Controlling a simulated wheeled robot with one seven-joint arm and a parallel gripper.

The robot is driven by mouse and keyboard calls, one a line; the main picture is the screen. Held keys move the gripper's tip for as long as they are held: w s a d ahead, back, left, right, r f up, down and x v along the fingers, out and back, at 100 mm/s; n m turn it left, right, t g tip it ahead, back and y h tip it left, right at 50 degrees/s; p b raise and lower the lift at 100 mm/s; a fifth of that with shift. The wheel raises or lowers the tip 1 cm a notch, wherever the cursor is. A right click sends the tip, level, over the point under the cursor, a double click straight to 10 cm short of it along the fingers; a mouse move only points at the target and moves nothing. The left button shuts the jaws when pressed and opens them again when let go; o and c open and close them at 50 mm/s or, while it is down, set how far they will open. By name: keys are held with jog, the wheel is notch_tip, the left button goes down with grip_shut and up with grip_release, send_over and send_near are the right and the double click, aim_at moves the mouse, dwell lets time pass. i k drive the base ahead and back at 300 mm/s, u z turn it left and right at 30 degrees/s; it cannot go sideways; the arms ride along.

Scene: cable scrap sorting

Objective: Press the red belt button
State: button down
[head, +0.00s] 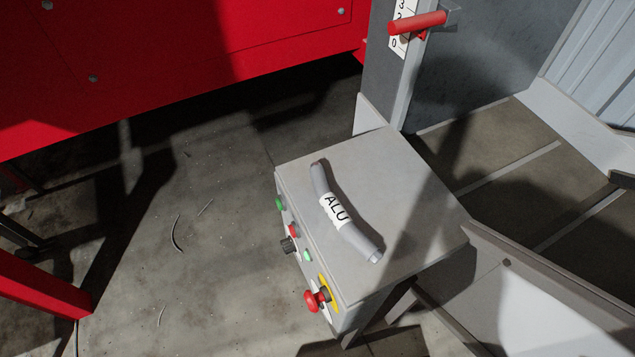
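A grey control box (420,205) stands in the middle of the head view, with its controls on the face at its left side. A small red button (293,231) sits on that face, between a green button (280,203) and a black knob (288,245). A pale green lamp or button (308,256) is below the knob. A larger red mushroom button (311,301) sticks out beside a yellow plate (329,293) at the near end. My gripper is not in view.
A grey cable piece labelled ALU (345,222) lies on the box top. A red lever (417,22) is on the post behind. A red machine (150,60) fills the upper left. Open floor (190,260) with wire scraps lies left of the box. Grey metal panels (545,290) stand at right.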

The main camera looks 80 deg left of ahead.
aim_at(291, 228)
jog(key=u, duration=3.1)
